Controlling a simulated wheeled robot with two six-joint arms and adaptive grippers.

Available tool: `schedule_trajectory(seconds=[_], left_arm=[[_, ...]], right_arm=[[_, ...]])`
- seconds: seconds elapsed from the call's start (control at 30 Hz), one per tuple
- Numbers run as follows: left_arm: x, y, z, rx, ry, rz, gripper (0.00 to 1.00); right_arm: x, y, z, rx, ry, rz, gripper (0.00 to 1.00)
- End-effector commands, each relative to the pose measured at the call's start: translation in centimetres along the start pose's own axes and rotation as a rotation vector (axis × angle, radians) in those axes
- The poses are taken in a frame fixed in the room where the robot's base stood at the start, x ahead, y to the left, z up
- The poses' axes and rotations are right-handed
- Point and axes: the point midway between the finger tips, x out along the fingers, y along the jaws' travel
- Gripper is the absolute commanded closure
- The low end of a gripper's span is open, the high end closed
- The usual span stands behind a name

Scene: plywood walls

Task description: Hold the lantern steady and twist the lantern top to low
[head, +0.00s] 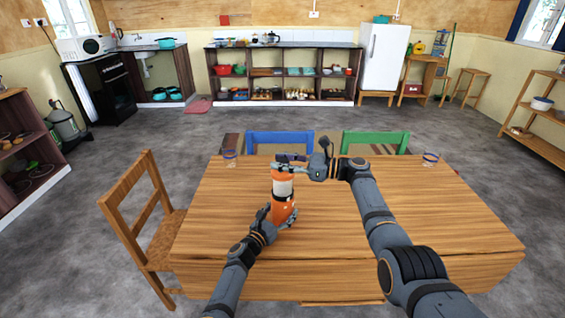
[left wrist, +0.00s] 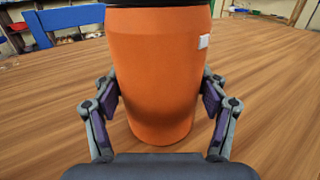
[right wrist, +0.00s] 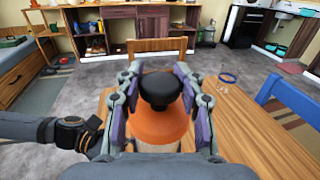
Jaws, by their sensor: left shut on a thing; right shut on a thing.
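The lantern (head: 282,200) stands upright on the wooden table, with an orange body, a pale clear middle band and an orange top. My left gripper (head: 275,220) is shut around the orange lower body, which fills the left wrist view (left wrist: 155,85) between the two fingers. A small white patch shows on that body. My right gripper (head: 290,168) is shut on the lantern top from the right. In the right wrist view the orange lantern top (right wrist: 158,128) with its black knob (right wrist: 160,90) sits between the fingers. The dial setting cannot be read.
The wooden table (head: 400,220) is mostly bare. Two blue-rimmed glasses stand near its far corners, one at left (head: 230,157) and one at right (head: 430,158). A wooden chair (head: 150,220), a blue chair (head: 280,138) and a green chair (head: 375,141) surround it.

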Motion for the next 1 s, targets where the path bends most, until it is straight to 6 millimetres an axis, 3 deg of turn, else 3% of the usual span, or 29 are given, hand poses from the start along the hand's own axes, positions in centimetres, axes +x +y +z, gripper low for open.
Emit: schedule_trajectory(seconds=[0.63,0.67,0.7,0.8,1.0], left_arm=[[0.0,-0.05,0.01,-0.001,-0.002,-0.001,0.8],[0.0,-0.04,0.01,-0.002,-0.002,-0.001,0.8],[0.0,-0.04,0.01,-0.002,-0.002,-0.001,0.8],[0.0,-0.03,0.01,-0.001,-0.001,-0.001,0.8],[-0.01,-0.04,0.01,0.001,-0.001,-0.002,0.8]], right_arm=[[-0.31,0.32,-0.22,0.007,-0.001,0.068,0.95],[-0.3,0.33,-0.22,0.007,-0.001,0.068,0.61],[-0.3,0.33,-0.21,0.007,-0.001,0.068,0.55],[-0.28,0.32,-0.16,0.006,-0.002,0.068,0.42],[-0.25,0.3,-0.08,0.005,-0.003,0.067,0.4]])
